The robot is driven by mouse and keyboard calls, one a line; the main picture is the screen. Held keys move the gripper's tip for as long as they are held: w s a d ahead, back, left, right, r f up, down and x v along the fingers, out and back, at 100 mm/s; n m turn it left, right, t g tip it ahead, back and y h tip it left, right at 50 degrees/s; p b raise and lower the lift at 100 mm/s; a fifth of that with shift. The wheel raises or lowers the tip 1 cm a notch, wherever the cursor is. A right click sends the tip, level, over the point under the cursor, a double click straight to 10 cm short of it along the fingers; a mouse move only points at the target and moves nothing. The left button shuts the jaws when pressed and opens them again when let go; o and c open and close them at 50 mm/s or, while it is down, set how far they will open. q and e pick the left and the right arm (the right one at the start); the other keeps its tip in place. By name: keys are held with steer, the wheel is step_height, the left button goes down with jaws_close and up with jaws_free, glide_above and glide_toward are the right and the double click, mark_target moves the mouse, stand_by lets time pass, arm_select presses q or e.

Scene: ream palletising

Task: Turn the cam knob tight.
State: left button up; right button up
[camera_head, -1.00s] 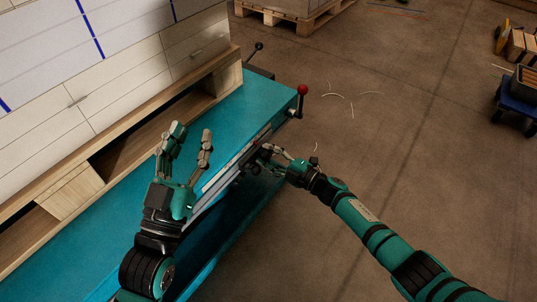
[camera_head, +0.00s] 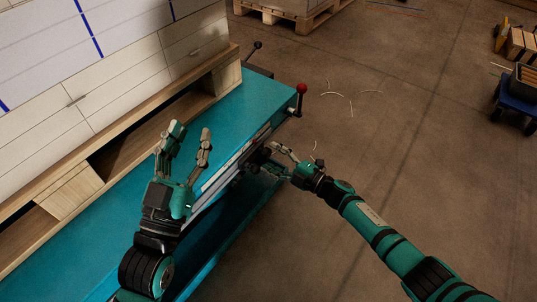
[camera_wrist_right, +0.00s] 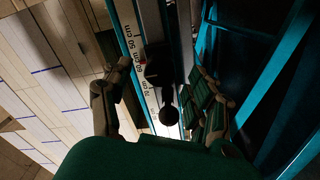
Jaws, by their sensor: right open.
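The cam knob (camera_wrist_right: 169,113), a black ball on a dark stem, shows in the right wrist view in front of a white scale rail (camera_wrist_right: 150,60) marked in centimetres. My right gripper (camera_wrist_right: 162,78) is open, with a finger on each side of the knob and visible gaps between. In the head view, my right gripper (camera_head: 274,158) is beside the bench's front edge, next to a dark fitting (camera_head: 256,160) on the rail. The knob itself is hard to make out there. My left gripper (camera_head: 190,132) is open and empty above the teal bench (camera_head: 235,115).
A red-ball lever (camera_head: 302,89) stands at the bench's far corner, and a black-ball lever (camera_head: 257,46) behind it. Wooden shelving (camera_head: 130,145) lines the left. A pallet (camera_head: 290,15) and a blue trolley (camera_head: 515,105) stand farther off. The floor at right is mostly clear, with thin pale strips.

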steer(key=v, duration=1)
steer(key=shift+w+a, duration=0.1)
